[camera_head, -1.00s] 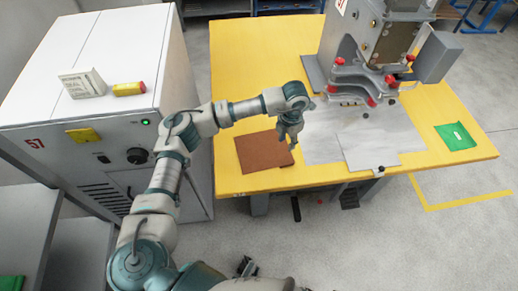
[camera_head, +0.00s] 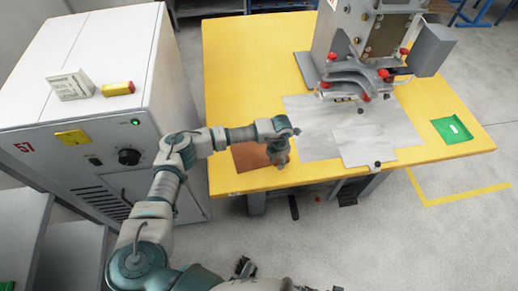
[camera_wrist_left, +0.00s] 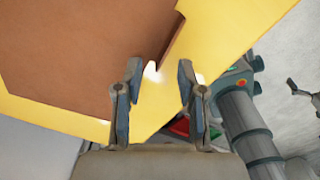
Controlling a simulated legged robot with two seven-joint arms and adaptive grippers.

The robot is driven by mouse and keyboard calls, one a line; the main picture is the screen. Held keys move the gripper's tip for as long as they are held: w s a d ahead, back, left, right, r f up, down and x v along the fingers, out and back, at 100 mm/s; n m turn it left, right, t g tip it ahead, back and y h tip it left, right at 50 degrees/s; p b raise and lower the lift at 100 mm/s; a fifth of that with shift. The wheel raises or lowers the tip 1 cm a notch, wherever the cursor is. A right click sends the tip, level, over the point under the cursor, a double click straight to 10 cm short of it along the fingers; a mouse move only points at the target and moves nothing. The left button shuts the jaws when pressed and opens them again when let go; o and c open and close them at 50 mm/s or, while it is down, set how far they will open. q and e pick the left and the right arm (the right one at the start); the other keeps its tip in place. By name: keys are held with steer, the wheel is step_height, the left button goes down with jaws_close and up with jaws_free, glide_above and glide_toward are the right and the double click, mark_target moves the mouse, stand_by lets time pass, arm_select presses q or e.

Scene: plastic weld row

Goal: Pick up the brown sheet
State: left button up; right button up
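The brown sheet (camera_head: 247,156) lies flat on the yellow table near its front left corner. My arm covers part of it in the head view. It fills the upper left of the left wrist view (camera_wrist_left: 75,50). My left gripper (camera_head: 281,158) is at the sheet's right edge. In the left wrist view its two fingers (camera_wrist_left: 160,72) are apart with nothing held between them. The left finger overlaps the sheet's edge in the picture, and the right finger is over yellow tabletop. Whether they touch the sheet cannot be told.
The yellow table (camera_head: 240,70) carries a grey press (camera_head: 365,50), pale grey sheets (camera_head: 375,142) and a green sheet (camera_head: 452,130). A white cabinet (camera_head: 100,60) stands close on the left with a white box (camera_head: 70,85) and a yellow-red block (camera_head: 118,89) on top.

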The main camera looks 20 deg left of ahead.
arm_select(q)
steer(key=shift+d+f, duration=0.25)
steer(key=shift+f, duration=0.55)
steer(key=shift+a, duration=0.35)
jaws_close()
steer(key=shift+a, duration=0.15)
steer(key=shift+d, duration=0.2)
steer(key=shift+d+r, duration=0.1)
steer(key=shift+d, duration=0.05)
